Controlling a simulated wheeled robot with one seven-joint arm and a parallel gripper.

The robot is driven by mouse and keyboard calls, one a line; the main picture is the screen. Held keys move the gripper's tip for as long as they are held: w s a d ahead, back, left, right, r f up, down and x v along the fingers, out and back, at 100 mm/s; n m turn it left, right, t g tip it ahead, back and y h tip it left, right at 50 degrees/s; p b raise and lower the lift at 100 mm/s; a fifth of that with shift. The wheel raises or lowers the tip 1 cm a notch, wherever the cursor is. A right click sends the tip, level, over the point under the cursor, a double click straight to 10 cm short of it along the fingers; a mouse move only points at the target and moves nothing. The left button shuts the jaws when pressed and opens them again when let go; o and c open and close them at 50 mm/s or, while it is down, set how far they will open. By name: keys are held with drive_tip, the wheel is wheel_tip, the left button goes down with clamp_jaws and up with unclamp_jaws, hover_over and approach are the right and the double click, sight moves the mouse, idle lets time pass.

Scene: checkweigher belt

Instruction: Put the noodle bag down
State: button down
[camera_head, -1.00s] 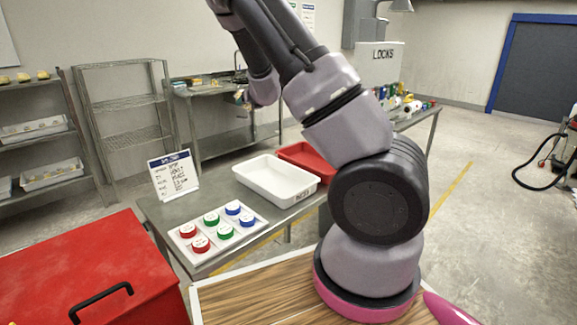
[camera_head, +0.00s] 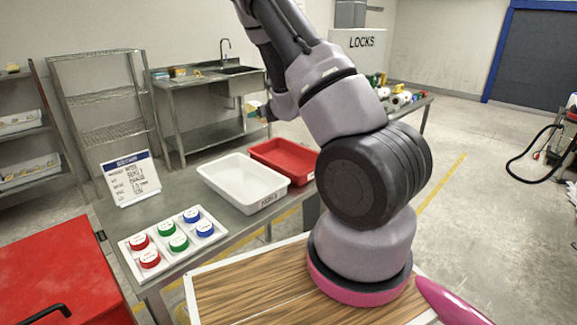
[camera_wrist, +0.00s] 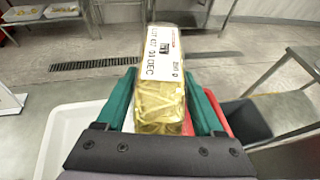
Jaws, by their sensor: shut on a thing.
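The noodle bag (camera_wrist: 160,85) is a clear bag of yellow noodles with a white printed label, upright in the wrist view. My gripper (camera_wrist: 165,105) is shut on it, with a green finger on each side. The bag's lower end is hidden behind the gripper body. In the wrist view, the white tray (camera_wrist: 62,140) lies below to the left and the red tray (camera_wrist: 217,105) shows behind the right finger. The head view shows the white tray (camera_head: 214,178) and the red tray (camera_head: 298,168) side by side on the metal table; both look empty there.
A dark bin (camera_wrist: 247,122) is right of the trays in the wrist view. A red chest (camera_head: 60,275) is at front left.

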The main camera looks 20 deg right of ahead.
drive_tip(key=s+d+f+n+y, duration=0.1)
drive_tip(key=s+d+f, duration=0.1)
drive_tip(key=d+f, duration=0.35)
drive_tip(key=n+y, duration=0.2)
hover_over(291, 166)
drive_tip(key=f, duration=0.2)
drive_tip(key=shift+g, duration=0.3)
wheel_tip(291, 166, down, 10)
drive_tip(key=shift+s+r, duration=0.1)
drive_tip(key=shift+r, duration=0.05)
drive_tip(key=shift+f, duration=0.6)
unclamp_jaws()
